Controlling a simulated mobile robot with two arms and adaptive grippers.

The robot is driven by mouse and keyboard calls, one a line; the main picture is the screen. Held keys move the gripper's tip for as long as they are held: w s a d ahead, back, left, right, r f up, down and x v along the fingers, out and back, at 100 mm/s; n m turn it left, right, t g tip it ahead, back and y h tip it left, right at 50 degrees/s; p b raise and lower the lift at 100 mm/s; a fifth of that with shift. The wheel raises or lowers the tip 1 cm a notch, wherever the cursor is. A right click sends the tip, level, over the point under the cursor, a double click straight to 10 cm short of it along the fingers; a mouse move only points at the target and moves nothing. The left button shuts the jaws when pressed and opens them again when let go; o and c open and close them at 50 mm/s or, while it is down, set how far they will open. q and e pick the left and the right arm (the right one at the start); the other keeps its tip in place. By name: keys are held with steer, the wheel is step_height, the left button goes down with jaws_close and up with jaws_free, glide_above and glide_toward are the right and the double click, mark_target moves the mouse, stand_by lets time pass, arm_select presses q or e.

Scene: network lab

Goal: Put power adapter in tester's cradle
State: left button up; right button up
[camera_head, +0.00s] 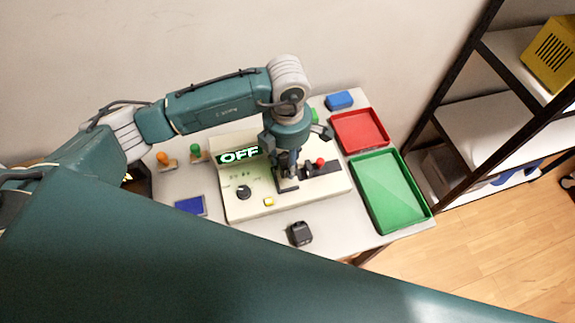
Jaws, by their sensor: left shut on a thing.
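The tester (238,207) is a pale box on the table with a lit green "OFF" display, a black dial and a yellow button. Its dark cradle (287,186) is on top, right of the middle. My left gripper (286,171) points down right over the cradle. It is shut on a dark thing, most likely a power adapter, which the fingers largely hide. I cannot tell whether it is seated in the cradle. Another black, adapter-like block (300,234) lies on the table in front of the tester. My right gripper is not in view.
A red-knobbed lever (320,162) is close right of the gripper. A red tray (360,132) and a green tray (391,190) are at the right. A blue block (339,100) is behind. A blue pad (190,205) and orange and green knobbed pieces (163,159) are at the left.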

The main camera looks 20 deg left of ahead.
mark_target(287, 160)
arm_select(q)
steer(key=shift+s+f, duration=0.1)
steer(key=shift+f, duration=0.55)
steer(key=shift+s+f+p, duration=0.1)
steer(key=shift+f+p, duration=0.2)
steer(key=shift+f, duration=0.35)
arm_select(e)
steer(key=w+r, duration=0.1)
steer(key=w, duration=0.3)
arm_select(q)
step_height(287, 160, down, 2)
steer(key=shift+f, duration=0.4)
steer(key=o, duration=1.1)
steer(key=shift+o, duration=0.8)
steer(key=shift+r+p, duration=0.35)
steer(key=shift+r, duration=0.05)
step_height(287, 160, up, 11)
steer(key=b, duration=0.4)
steer(key=shift+r, duration=0.35)
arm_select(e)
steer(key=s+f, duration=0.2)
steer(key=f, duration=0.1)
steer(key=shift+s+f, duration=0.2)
